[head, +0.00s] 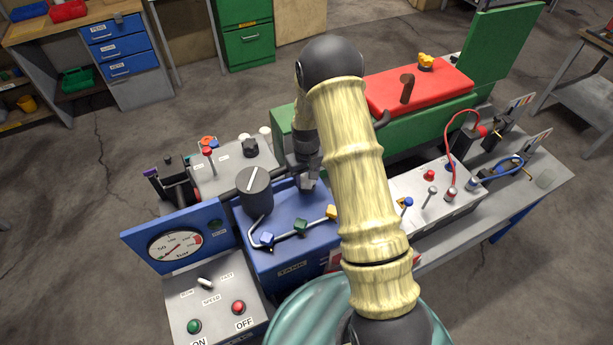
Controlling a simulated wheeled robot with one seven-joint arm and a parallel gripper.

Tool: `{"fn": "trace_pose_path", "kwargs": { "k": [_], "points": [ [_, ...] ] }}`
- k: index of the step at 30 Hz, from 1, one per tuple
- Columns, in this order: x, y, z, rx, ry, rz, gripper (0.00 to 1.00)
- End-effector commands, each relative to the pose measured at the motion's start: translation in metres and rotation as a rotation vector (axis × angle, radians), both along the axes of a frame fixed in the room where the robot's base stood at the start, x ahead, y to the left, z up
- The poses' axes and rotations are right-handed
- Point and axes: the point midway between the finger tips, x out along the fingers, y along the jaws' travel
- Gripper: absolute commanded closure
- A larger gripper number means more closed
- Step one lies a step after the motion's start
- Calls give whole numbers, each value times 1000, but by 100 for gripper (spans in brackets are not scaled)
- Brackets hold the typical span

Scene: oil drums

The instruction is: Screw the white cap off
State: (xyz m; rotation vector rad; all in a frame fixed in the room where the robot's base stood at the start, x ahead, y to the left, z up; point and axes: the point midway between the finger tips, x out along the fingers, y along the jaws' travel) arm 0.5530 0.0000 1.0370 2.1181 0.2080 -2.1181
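My gripper (307,182) points down over the back part of the blue tank box (290,240), just right of a dark grey round knob (255,180) with a white line on top. The view is too small and partly blocked to show whether its fingers are apart or closed, or whether they touch anything. I cannot make out a white cap for certain. Small pale round tops (265,131) show on the grey unit behind the tank, left of the gripper. My arm hides the area to the right of the gripper.
A pipe with blue, green and yellow cube handles (301,228) crosses the tank's front. A gauge panel (175,245) and a switch box (212,305) stand left. A lever box (435,195) is right; a red-lidded green box (420,88) stands behind.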

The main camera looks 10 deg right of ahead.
Motion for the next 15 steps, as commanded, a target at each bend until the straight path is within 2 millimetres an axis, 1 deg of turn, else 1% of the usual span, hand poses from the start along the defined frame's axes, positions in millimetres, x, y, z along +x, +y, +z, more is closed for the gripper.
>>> {"fn": "trace_pose_path", "kwargs": {
  "k": [1,2,5,7,8,15],
  "points": [
    [0,0,0,0,0,0,74],
    [0,0,0,0,0,0,77],
    [0,0,0,0,0,10,77],
    [0,0,0,1,0,57,77],
    [0,0,-1,2,-1,89,77],
    [0,0,1,1,-2,463,77]
  ]
}}
